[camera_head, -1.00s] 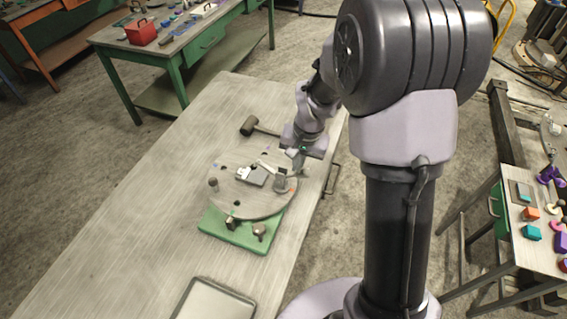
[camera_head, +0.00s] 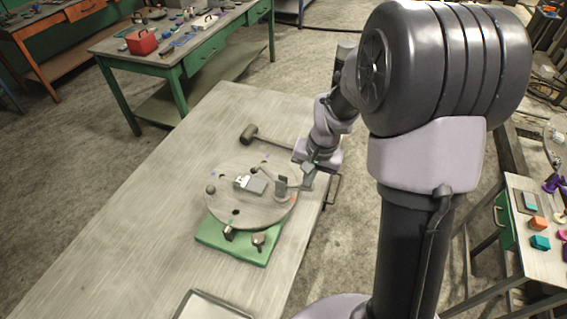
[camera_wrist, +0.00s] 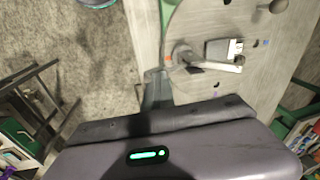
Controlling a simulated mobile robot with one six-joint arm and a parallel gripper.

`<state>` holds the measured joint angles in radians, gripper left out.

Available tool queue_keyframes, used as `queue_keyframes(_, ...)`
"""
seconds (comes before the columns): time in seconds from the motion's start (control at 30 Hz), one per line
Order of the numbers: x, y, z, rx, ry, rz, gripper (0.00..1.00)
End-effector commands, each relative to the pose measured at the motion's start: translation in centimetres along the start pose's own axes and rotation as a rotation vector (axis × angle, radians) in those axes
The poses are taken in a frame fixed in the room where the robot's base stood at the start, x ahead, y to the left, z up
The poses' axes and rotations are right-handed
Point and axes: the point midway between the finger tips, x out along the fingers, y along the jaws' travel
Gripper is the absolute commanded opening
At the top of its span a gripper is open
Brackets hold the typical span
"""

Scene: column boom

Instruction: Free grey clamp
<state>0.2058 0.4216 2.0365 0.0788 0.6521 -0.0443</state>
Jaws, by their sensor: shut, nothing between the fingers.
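The grey clamp (camera_head: 281,188) stands near the right edge of a round plate (camera_head: 228,206). In the wrist view the clamp (camera_wrist: 186,56) has an upright post and a bar reaching along the side of a dark grey block (camera_wrist: 218,50). I cannot tell whether the bar presses on the block. The block (camera_head: 250,184) has a pale piece at one end. My gripper (camera_head: 306,180) is at the plate's right edge, just right of the clamp. In the wrist view my gripper's fingers (camera_wrist: 157,84) are shut and empty, close to the clamp's foot; contact is unclear.
The plate sits on a green base (camera_head: 236,242) with dark knobs at its front, on a long table (camera_head: 120,235). A mallet (camera_head: 252,133) lies behind the plate. A metal tray (camera_head: 212,306) lies at the front. The table's left side is clear.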

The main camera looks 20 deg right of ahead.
Motion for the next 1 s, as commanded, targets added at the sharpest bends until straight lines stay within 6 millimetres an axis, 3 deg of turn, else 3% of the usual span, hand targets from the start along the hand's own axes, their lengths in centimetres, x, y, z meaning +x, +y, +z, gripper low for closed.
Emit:
queue_keyframes(0.27, -0.8, 0.0, 0.1, 0.001, -0.003, 0.001, 0.0)
queue_keyframes(0.37, -2.9, 0.0, 0.0, 0.001, 0.0, 0.0, 0.0)
queue_keyframes(0.73, -14.2, 0.0, -0.1, 0.001, 0.004, -0.001, 0.0)
queue_keyframes(0.9, -16.9, 0.0, 0.0, 0.001, 0.001, -0.001, 0.0)
queue_keyframes(1.0, -17.4, 0.0, 0.1, 0.001, 0.001, 0.0, 0.0)
